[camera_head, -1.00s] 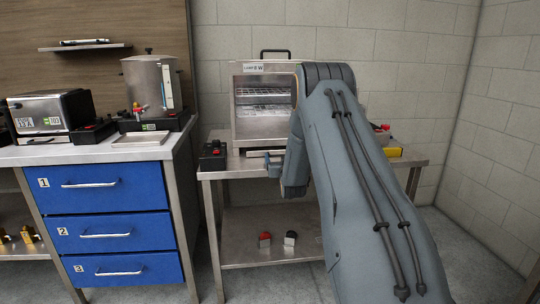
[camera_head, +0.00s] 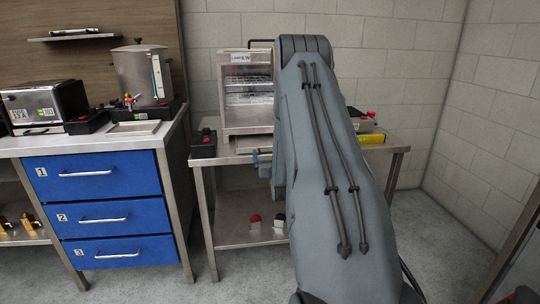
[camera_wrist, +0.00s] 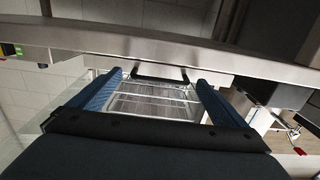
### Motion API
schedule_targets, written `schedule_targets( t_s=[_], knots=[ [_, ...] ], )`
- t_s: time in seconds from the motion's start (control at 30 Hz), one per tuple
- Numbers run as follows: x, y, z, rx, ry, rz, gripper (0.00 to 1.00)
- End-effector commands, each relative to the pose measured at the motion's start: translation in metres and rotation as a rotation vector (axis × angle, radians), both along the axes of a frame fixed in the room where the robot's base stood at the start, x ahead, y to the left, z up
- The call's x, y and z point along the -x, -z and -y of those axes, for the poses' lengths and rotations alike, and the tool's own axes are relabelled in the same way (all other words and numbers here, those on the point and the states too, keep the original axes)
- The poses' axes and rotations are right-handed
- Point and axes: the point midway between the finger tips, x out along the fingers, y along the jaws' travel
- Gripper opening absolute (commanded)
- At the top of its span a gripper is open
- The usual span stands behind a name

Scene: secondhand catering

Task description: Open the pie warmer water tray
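The pie warmer (camera_head: 233,118) is a steel cabinet with a clear front and wire racks, standing on a steel table. Its low front, where the water tray is, is partly hidden by my arm in the head view. In the wrist view, a dark U-shaped handle (camera_wrist: 160,77) lies between my gripper's fingertips (camera_wrist: 158,78), against a steel band. The two blue fingers are wide apart, one toward each end of the handle, with no clear contact. My gripper is mostly hidden in the head view. I cannot tell how far the tray is out.
A black box with a red knob (camera_head: 204,144) stands left of the warmer. A yellow item (camera_head: 371,139) lies to its right. A red-topped item (camera_head: 255,221) sits on the lower shelf. Blue drawers (camera_head: 108,178) stand left. The floor at right is clear.

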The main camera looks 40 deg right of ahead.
Motion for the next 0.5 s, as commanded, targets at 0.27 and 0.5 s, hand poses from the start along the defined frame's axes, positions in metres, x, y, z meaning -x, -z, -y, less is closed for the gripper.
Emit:
schedule_targets(
  t_s=[0.27, 0.5],
  knots=[
    [0.0, 0.0, -0.003, 0.0, -0.002, -0.001, 0.96],
    [0.026, 0.001, -0.017, -0.002, -0.001, -0.002, 0.96]
  ],
)
